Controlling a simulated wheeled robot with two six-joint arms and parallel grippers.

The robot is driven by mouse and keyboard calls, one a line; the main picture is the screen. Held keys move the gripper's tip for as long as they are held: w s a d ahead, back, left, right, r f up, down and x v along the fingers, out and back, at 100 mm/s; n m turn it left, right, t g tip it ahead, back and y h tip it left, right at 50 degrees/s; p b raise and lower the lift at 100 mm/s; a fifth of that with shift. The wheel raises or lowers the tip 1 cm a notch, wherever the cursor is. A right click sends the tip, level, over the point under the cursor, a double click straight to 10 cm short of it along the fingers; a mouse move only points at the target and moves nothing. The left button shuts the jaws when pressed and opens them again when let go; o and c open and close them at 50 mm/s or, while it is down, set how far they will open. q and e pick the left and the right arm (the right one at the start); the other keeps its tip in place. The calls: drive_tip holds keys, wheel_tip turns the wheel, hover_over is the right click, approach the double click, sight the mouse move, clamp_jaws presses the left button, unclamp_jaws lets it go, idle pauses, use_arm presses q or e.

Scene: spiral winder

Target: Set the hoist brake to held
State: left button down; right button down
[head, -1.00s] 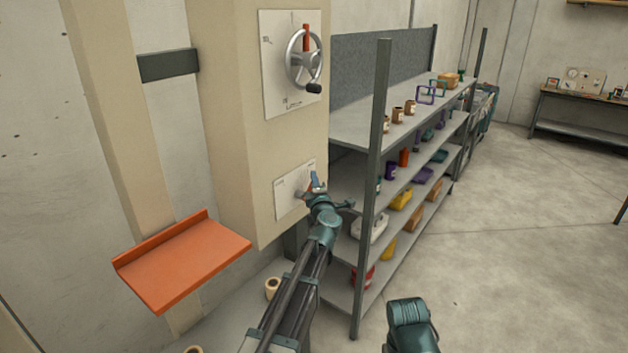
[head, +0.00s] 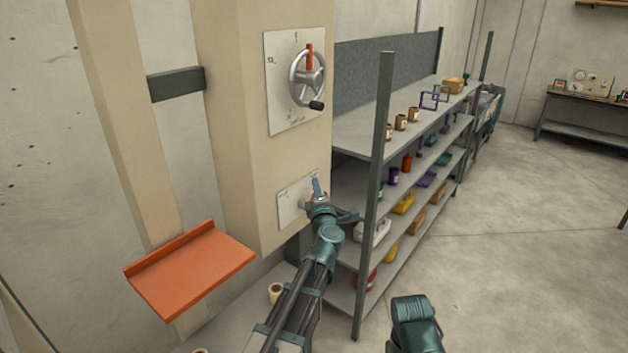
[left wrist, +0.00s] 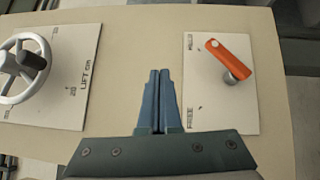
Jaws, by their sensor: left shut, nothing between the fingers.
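The brake plate (head: 292,208) is a white panel low on the beige column; it also shows in the left wrist view (left wrist: 222,115). Its orange lever (left wrist: 228,56) sits on a grey pivot, its free end angled toward the upper left of the plate. One mark reads FREE at the plate's lower left; the mark at the upper left is too small to read surely. My left gripper (left wrist: 160,98) is shut and empty, its blue fingers left of the brake plate in the wrist view, apart from the lever. In the head view the gripper (head: 317,187) hides the lever.
A handwheel (head: 307,78) on a second white plate is above; it shows at left in the wrist view (left wrist: 22,68). An orange shelf (head: 190,272) juts out at lower left. A grey rack (head: 384,140) with several items stands close right of my left arm. Open floor lies right.

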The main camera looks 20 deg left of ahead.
use_arm(q)
drive_tip(key=s+d+r, duration=0.1)
drive_tip(key=s+d+r+p, duration=0.1)
drive_tip(key=shift+s, duration=0.4)
